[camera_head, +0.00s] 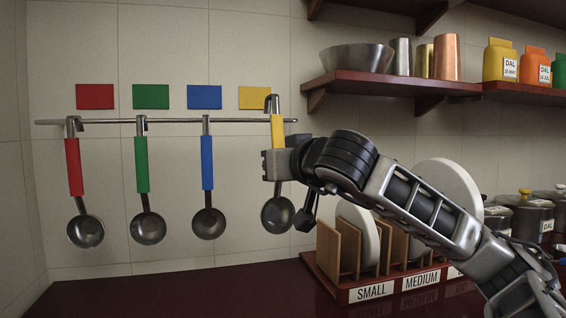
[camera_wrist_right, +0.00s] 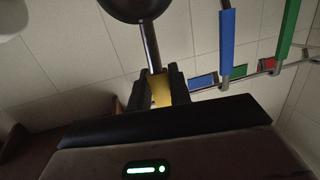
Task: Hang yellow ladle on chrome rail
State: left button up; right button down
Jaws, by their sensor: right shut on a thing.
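In the right wrist view the yellow handle (camera_wrist_right: 160,90) sits between the fingers of my right gripper (camera_wrist_right: 160,88). My left gripper is not in view.
Red (camera_head: 74,168), green (camera_head: 142,165) and blue (camera_head: 207,162) ladles hang along the rail to the left. A plate rack (camera_head: 345,292) stands on the counter at right. A wooden shelf (camera_head: 385,84) with a bowl and cups is above my right arm. The counter's left part is clear.

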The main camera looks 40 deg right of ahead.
jog(key=w+d+f, duration=0.2)
jog(key=w+f, duration=0.1)
jog(key=w, duration=0.1)
jog(key=shift+w+d, duration=0.3)
jog(key=shift+w, duration=0.05)
dwell(0.8)
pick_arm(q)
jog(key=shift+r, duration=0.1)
pick_arm(e)
jog(key=c, duration=1.2)
grip_release()
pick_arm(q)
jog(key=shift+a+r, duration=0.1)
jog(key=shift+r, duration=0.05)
pick_arm(e)
jog(key=shift+f, duration=0.1)
